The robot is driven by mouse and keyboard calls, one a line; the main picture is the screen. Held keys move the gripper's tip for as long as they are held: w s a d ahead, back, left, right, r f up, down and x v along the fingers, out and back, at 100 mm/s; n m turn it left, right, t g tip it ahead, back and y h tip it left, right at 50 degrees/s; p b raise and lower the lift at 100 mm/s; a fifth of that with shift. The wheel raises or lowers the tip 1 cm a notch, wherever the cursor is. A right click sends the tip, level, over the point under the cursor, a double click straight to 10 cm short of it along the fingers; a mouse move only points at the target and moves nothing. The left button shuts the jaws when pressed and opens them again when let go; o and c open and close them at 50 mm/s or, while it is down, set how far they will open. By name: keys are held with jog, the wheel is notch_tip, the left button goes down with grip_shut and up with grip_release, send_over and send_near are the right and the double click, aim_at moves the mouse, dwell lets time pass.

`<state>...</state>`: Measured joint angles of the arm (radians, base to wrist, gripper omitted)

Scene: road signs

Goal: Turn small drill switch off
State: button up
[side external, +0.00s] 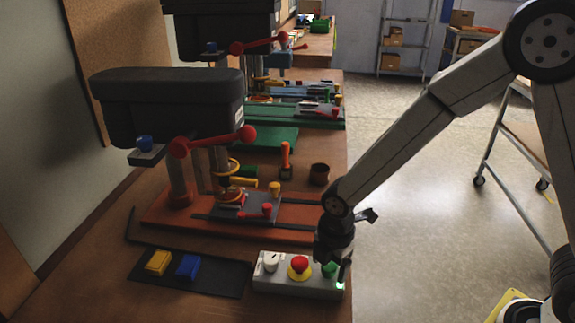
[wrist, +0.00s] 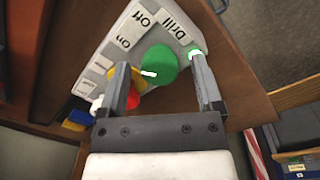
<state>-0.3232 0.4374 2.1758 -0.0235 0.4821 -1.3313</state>
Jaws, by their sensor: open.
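A grey control box (side external: 270,283) lies at the table's near edge. It carries a white knob (side external: 271,262), a red button (side external: 299,265) on a yellow base, and a green knob (side external: 329,269) at its right end. In the wrist view the green knob (wrist: 160,64) has a short white mark on its left part, and "Drill", "Off" and "On" labels lie beyond it. A green lamp (wrist: 194,53) glows beside the knob. My gripper (side external: 336,272) is pointing down at the box's right end. In the wrist view its open fingers (wrist: 161,72) stand either side of the green knob; contact is unclear.
A drill press with a dark head (side external: 165,105) and red base (side external: 165,212) stands behind the box. A black mat (side external: 215,279) with yellow (side external: 158,262) and blue (side external: 188,266) blocks lies left of it. More machines line the table behind. The floor (side external: 410,200) is open to the right.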

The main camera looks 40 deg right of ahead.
grip_shut()
jog(key=shift+m, duration=0.4)
jog(key=m, duration=1.1)
jog(key=shift+w, duration=0.1)
dwell(0.5)
grip_release()
